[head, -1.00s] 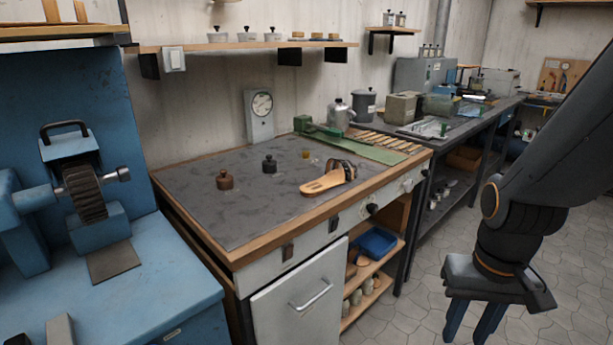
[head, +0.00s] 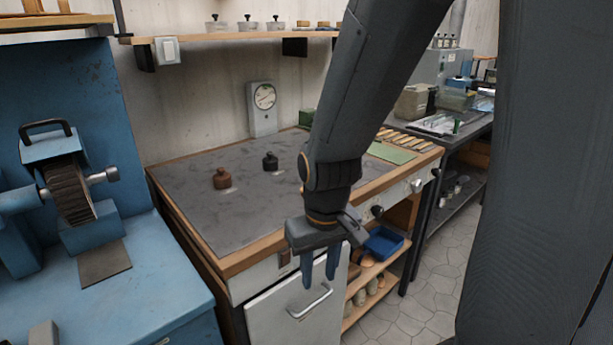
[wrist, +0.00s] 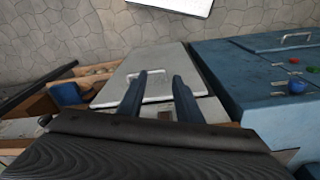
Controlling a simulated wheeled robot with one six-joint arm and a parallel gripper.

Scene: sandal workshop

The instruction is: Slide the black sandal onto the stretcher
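My gripper (head: 320,280) hangs with its two blue fingers pointing down, in front of the worktable (head: 240,257) near its cabinet door. The fingers also show in the wrist view (wrist: 158,95), apart with nothing between them, so it is open and empty. The sandal is hidden in the head view now, behind my arm; a tan-soled sandal with dark straps lay on the worktable a second ago. I cannot pick out the stretcher in either current view.
A brown weight (head: 222,178) and a black weight (head: 270,162) stand on the worktable beside a dial scale (head: 263,108). A blue grinding machine (head: 75,200) fills the left. Below the tabletop are a white cabinet door (head: 290,312) and shelves with a blue tray (head: 383,243).

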